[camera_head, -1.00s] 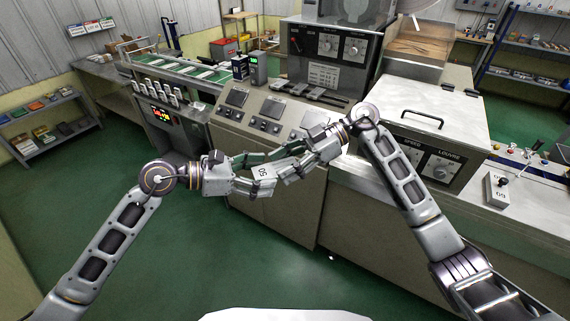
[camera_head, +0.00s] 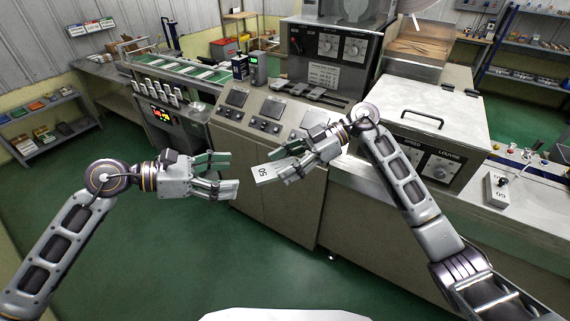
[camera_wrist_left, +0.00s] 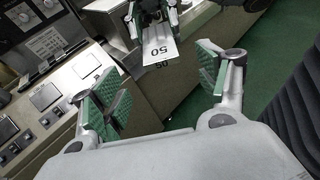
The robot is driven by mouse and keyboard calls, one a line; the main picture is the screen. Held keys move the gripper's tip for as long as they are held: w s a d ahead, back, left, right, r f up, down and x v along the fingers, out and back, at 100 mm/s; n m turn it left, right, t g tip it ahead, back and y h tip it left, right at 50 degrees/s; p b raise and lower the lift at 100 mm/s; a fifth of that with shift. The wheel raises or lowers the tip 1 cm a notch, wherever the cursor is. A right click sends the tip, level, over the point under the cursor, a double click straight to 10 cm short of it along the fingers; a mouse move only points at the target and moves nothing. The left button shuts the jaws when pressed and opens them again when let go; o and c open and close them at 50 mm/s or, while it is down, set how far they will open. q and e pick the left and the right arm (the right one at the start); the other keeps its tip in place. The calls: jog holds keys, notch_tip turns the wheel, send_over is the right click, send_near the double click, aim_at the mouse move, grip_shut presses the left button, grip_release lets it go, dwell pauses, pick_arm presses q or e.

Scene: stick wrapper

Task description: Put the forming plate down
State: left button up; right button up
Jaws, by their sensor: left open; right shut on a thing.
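The forming plate (camera_head: 263,173) is a small white plate marked 50. My right gripper (camera_head: 284,166) is shut on its right end and holds it in the air in front of the machine. My left gripper (camera_head: 228,174) is open and empty, to the left of the plate and apart from it. In the left wrist view, the plate (camera_wrist_left: 160,46) hangs from my right gripper, beyond the open green-padded fingers of my left gripper (camera_wrist_left: 160,85). The plate's gripped end is hidden by the right fingers.
A long machine (camera_head: 280,205) with sloped control panels stands behind the grippers. A white lidded box with a handle (camera_head: 430,108) is on its right. A small switch box (camera_head: 497,190) sits on the right-hand counter. The green floor (camera_head: 190,250) in front is clear.

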pick_arm(q)
jog(key=shift+v, duration=1.5)
jog(key=shift+s+f, duration=0.1)
jog(key=shift+f, duration=0.05)
